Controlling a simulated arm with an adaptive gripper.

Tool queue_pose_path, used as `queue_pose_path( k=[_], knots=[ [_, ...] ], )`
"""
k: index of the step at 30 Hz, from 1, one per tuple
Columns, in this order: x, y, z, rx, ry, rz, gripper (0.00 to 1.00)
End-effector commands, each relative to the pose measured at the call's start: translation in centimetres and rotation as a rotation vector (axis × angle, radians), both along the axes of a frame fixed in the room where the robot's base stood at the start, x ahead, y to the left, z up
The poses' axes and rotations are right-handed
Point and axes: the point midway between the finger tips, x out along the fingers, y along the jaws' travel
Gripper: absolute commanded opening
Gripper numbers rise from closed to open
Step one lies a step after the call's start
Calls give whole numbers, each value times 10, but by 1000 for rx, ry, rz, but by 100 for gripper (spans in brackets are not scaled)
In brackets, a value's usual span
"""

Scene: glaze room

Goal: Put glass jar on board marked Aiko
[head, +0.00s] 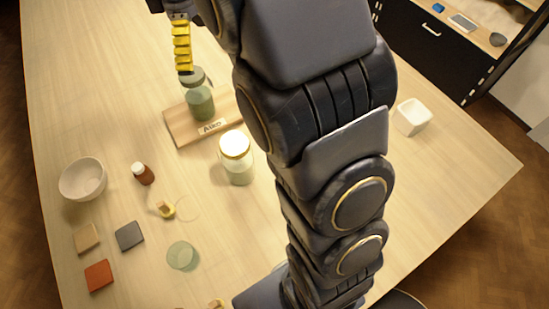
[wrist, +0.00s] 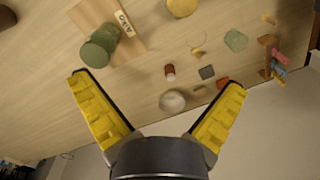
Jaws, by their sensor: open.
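A greenish glass jar (head: 200,103) with a grey-green lid stands upright on the wooden board (head: 180,129) marked Aiko. In the wrist view the same jar (wrist: 97,50) shows near my left finger, with the board (wrist: 88,12) behind it. A second glass jar (head: 238,170) with a gold lid stands on the table beside the board's label corner; its lid (wrist: 182,5) is at the top of the wrist view. My gripper (wrist: 157,82) is open and empty, its yellow fingers spread. In the head view my gripper (head: 184,68) is just above and beside the grey-green lid; contact cannot be told.
A white bowl (head: 83,180), a brown bottle (head: 143,174), a yellow item (head: 167,210), a green disc (head: 182,256) and tan, grey and red tiles (head: 99,276) lie at the left and front. A white square dish (head: 412,117) stands right. Table left of the board is clear.

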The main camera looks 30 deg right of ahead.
Motion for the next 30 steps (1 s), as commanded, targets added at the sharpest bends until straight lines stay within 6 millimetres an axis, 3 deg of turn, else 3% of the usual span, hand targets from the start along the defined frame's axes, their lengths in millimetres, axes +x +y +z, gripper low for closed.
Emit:
queue_pose_path(
  k=[1, 3, 9, 15, 21, 30],
  knots=[
    [-26, 3, 6, -5, 3, -84, 100],
    [-59, 5, 9, -13, 7, -214, 100],
    [-159, 14, 2, -36, 36, -569, 100],
    [-239, 20, -16, -66, 43, -844, 100],
    [-272, 21, -30, -85, 48, -971, 100],
    [-274, 21, -31, -83, 48, -984, 100]
  ],
)
